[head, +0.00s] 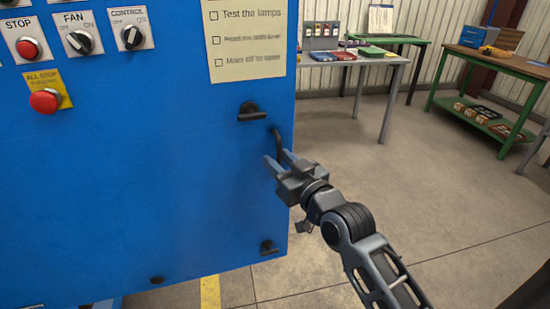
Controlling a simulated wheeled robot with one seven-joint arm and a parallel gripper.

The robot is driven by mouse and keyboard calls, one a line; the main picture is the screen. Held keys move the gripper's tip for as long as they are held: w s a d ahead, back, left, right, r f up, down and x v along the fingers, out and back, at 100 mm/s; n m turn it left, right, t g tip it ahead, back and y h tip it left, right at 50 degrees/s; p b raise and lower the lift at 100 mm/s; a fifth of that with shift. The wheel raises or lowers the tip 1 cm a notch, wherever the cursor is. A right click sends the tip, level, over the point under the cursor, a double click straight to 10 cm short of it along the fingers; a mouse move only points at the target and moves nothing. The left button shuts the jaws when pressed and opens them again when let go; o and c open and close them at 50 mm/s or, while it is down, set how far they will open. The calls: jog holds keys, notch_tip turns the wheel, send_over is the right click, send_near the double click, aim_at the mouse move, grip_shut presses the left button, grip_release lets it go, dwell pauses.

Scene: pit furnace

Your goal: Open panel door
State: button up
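The blue panel door (150,190) fills the left of the head view and looks closed, its face flat. A dark, upright bar handle (278,140) stands near its right edge. Dark latches sit above (252,112) and below (268,248) it, near the same edge. My gripper (278,160) comes in from the lower right at the lower part of the handle. Its two fingers are apart, with the bar seeming to run down between them. The lower end of the handle is hidden by the gripper, and I cannot tell whether the fingers touch it.
A red all-stop button (45,101), FAN switch (79,41) and CONTROL switch (131,36) are on the panel's upper left. A checklist (246,45) hangs above the latches. A grey table (395,60) and green-legged bench (510,66) stand behind. The floor right of the panel is clear.

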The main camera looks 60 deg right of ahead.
jog(key=shift+b+v, duration=0.35)
jog(key=shift+v, duration=2)
jog(key=shift+f, duration=0.1)
jog(key=s+a+f+n+y, duration=0.2)
jog(key=s+a+y, duration=0.3)
jog(key=s+a, duration=0.3)
jog(key=s+a+f+n+y, duration=0.2)
jog(key=s+a+n+y, duration=0.2)
jog(key=s+a, duration=0.5)
jog(key=a+y, duration=0.1)
jog(key=a, duration=0.6)
jog(key=shift+s+f+n, duration=0.2)
jog(key=shift+s+n, duration=0.1)
jog(key=shift+s, duration=0.05)
jog(key=shift+a, duration=0.1)
